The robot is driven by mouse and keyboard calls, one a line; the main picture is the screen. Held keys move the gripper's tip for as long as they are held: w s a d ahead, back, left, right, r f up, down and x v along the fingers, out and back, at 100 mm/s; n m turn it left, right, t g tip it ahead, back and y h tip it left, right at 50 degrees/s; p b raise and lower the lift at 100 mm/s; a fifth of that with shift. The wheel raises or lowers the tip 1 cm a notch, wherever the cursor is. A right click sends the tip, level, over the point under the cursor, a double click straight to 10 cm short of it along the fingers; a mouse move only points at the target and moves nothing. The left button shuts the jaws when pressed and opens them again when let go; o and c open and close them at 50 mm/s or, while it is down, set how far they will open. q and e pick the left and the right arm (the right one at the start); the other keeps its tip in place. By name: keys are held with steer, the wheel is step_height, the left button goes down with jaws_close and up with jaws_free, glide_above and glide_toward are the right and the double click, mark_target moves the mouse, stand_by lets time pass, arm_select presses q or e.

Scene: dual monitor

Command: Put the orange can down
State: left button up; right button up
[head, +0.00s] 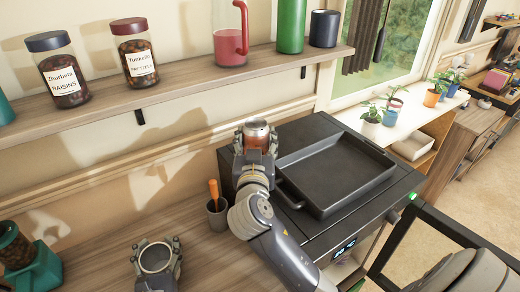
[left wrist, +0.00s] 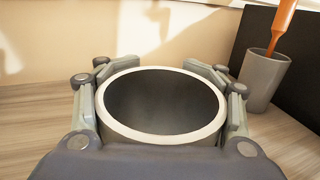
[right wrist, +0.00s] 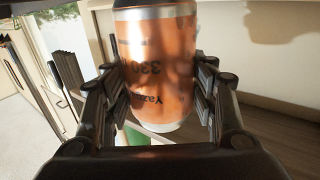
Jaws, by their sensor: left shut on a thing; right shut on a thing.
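The orange can (head: 257,133) is in my right gripper (head: 256,148), near the back-left part of the black oven. In the right wrist view the can (right wrist: 155,65) sits between both fingers of my right gripper (right wrist: 158,95), its printed text upside down. I cannot tell whether its base touches anything. My left gripper (head: 157,258) is shut around a round grey cup (head: 156,257) low at the left. In the left wrist view the cup (left wrist: 162,134) has a pale rim and a dark interior; no contents show.
A black tray (head: 335,170) sits on the oven (head: 309,132), right of the can. A grey pot with an orange-handled tool (head: 217,217) stands left of the oven. A shelf (head: 190,92) with jars runs above. Bare wooden counter (head: 100,245) shows at the left.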

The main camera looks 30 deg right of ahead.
steer(key=shift+f, duration=1.95)
steer(key=shift+f, duration=0.1)
steer(key=shift+f, duration=0.15)
steer(key=o, duration=1.5)
